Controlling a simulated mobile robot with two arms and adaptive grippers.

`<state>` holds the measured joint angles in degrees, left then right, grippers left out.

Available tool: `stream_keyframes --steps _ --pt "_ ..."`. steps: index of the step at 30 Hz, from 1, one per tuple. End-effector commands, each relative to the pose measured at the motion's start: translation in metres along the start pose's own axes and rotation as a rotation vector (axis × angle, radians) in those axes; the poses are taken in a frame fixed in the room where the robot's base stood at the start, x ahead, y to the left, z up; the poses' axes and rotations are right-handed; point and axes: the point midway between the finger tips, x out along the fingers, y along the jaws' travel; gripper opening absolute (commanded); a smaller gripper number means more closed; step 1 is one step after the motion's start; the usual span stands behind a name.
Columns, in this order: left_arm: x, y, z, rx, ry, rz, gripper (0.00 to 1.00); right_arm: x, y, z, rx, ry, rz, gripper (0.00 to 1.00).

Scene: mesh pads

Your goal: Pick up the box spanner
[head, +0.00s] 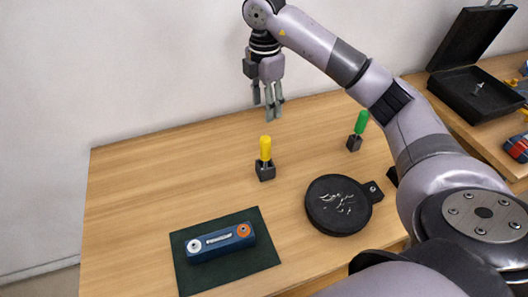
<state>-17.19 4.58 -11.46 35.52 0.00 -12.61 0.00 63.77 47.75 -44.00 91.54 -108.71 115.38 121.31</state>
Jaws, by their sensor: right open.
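Two upright handled tools stand in dark block holders on the wooden table: one with a yellow handle (265,149) near the middle, one with a green handle (361,122) further back right. Their working ends are hidden in the holders, so I cannot tell which is the box spanner. My right gripper (268,114) hangs fingers down in the air, open and empty. In the picture it is just above the yellow handle and apart from it. My left gripper is not in view.
A blue block (220,243) with white and orange round ends lies on a dark green mat (262,258). A round black dish (322,217) holds small silvery pieces. An open black case (468,101) sits on a side table at right. The table's left part is clear.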

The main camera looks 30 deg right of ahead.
Motion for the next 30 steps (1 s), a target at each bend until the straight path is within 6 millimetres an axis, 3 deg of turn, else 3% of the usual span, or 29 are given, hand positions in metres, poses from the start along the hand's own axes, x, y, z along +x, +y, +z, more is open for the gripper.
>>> stream_keyframes --steps 13,23,30 --pt "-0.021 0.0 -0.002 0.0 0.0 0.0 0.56 0.09 -0.002 -0.002 -0.005 0.004 -0.005 0.49" --pt "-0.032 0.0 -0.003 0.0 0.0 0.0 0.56 0.119 -0.003 -0.003 -0.006 0.006 -0.004 0.49" --pt "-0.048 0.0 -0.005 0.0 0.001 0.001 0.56 0.154 -0.006 -0.002 -0.006 0.006 -0.003 0.49"
